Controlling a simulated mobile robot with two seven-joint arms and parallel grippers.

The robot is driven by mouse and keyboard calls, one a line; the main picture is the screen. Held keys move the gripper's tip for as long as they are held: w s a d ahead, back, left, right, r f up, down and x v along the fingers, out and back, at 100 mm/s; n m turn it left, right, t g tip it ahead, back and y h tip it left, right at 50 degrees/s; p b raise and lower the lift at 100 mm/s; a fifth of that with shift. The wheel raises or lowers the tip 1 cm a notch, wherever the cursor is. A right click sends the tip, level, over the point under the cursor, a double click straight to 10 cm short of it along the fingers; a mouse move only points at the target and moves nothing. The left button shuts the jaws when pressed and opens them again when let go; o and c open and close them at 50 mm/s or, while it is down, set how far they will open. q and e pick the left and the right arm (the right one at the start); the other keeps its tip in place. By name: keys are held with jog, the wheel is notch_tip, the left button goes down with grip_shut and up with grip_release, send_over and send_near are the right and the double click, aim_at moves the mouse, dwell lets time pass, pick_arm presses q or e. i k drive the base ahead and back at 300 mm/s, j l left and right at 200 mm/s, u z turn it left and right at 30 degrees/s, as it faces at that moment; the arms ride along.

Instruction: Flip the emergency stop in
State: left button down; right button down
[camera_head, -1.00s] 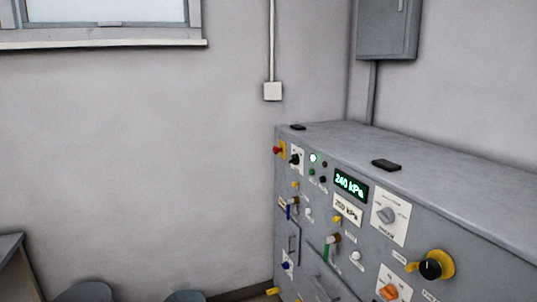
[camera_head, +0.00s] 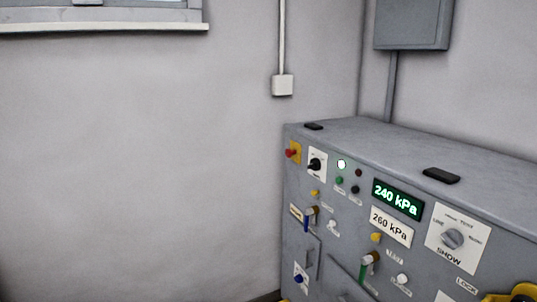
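The emergency stop is a red button (camera_head: 291,153) on a yellow plate. It sits at the upper left corner of the grey control cabinet's (camera_head: 345,230) front face. I cannot tell from this distance whether the button is pressed or out.
Beside the button are a black rotary switch (camera_head: 315,165), a lit white lamp (camera_head: 341,164), a green 240 kPa display (camera_head: 397,199) and a SHOW dial (camera_head: 453,238). Levers with blue and green grips sit lower. A grey wall box (camera_head: 412,22) hangs above. Bare wall fills the left.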

aim_at(289, 153)
jog(key=i+j+u, duration=0.15)
jog(key=i+j, duration=1.5)
